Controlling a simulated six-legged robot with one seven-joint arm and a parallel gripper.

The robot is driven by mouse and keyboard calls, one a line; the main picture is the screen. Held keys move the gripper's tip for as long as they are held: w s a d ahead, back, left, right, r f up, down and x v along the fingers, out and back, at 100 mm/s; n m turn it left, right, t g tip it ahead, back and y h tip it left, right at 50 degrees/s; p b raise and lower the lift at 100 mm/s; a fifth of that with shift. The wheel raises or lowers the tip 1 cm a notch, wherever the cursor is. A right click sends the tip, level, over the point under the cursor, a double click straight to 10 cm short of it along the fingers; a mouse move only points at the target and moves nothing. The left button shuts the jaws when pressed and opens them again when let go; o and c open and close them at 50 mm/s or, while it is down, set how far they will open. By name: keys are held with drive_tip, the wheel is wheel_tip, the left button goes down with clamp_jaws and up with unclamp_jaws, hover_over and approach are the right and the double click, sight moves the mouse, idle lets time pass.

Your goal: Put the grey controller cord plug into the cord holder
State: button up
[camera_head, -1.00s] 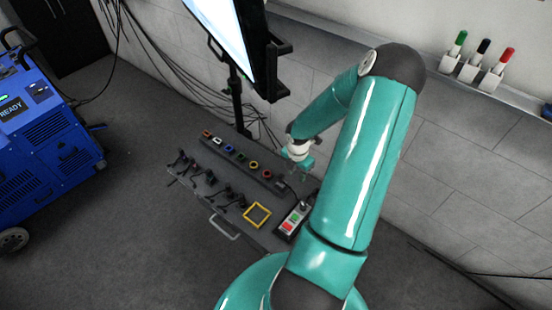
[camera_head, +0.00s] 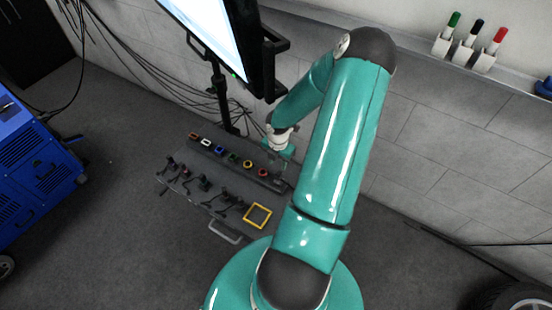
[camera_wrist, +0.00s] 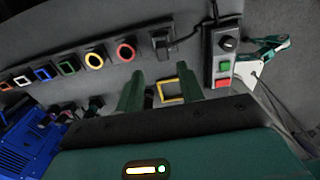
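My gripper (camera_wrist: 158,70) is open, its two green fingers apart with nothing held between them. In the head view my gripper (camera_head: 277,163) is small, above the back right of the bench panel. In the wrist view a dark block (camera_wrist: 162,42) with a thin cord lies just beyond the fingertips. I cannot tell whether it is the grey plug, the cord holder or both. A controller box (camera_wrist: 222,55) with a black knob, green button and red button is to its right. In the head view my arm hides this box.
A row of coloured square and round sockets (camera_head: 233,157) runs along the bench. Black corded plugs (camera_head: 203,183) stand in front. A yellow square frame (camera_head: 257,207) lies on the bench and shows behind the fingers (camera_wrist: 170,99). A monitor (camera_head: 225,40) stands behind.

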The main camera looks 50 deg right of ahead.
sight(279, 173)
drive_tip(key=shift+s+f, duration=0.2)
drive_tip(key=shift+f, duration=4)
clamp_jaws()
drive_tip(key=shift+r, duration=0.1)
drive_tip(key=shift+r, duration=0.1)
drive_tip(key=shift+r, duration=1.95)
